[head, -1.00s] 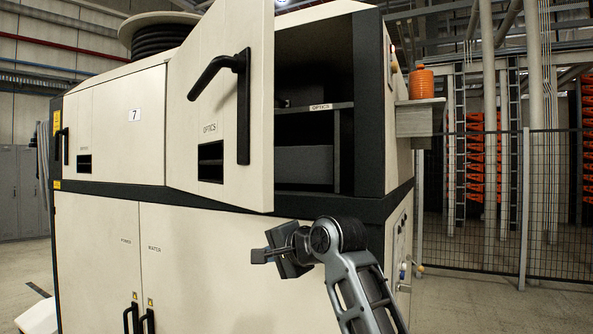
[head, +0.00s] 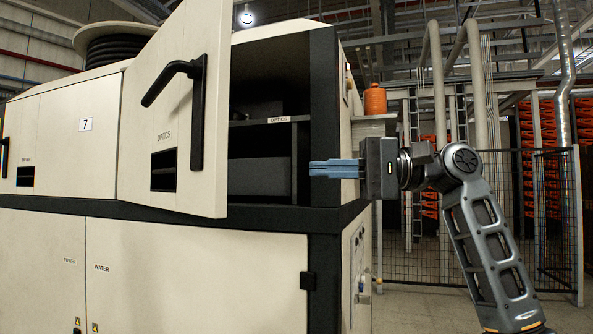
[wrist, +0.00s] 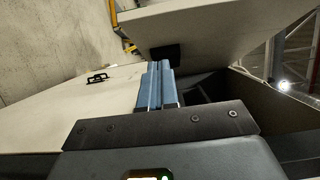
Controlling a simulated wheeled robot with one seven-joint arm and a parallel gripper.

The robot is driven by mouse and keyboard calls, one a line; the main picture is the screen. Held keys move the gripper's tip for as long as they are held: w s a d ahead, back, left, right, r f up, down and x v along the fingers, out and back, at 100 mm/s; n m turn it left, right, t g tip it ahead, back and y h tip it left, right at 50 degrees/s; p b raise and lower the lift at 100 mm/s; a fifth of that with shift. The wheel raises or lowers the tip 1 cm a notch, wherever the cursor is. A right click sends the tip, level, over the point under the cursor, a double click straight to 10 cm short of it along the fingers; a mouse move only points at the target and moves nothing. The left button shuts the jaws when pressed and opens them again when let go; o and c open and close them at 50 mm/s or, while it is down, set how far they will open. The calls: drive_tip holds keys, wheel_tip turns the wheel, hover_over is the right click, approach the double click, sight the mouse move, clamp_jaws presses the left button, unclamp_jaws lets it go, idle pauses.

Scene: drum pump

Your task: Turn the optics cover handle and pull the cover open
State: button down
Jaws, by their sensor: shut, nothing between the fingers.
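The optics cover (head: 214,130), a cream panel marked OPTICS, stands swung open from the cabinet in the head view. Its black handle (head: 174,80) is tilted, pointing down to the left from its pivot near the cover's free edge. The open compartment (head: 262,110) shows a dark inside with a shelf labelled OPTICS. My gripper (head: 312,168) is shut and empty, in front of the cabinet's dark right corner post, to the right of the cover and apart from the handle. In the wrist view, the blue fingers (wrist: 158,88) lie together, with a cream panel beyond them.
The cream cabinet (head: 190,270) has lower doors marked POWER and WATER. An orange ribbed object (head: 375,98) stands on a ledge at the cabinet's right side. A mesh fence (head: 520,225) stands behind, with open floor before it.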

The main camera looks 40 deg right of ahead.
drive_tip(key=s+a+p+x, duration=0.1)
drive_tip(key=s+x, duration=0.1)
drive_tip(key=x, duration=0.9)
drive_tip(key=shift+a+p, duration=0.35)
drive_tip(key=shift+a, duration=0.2)
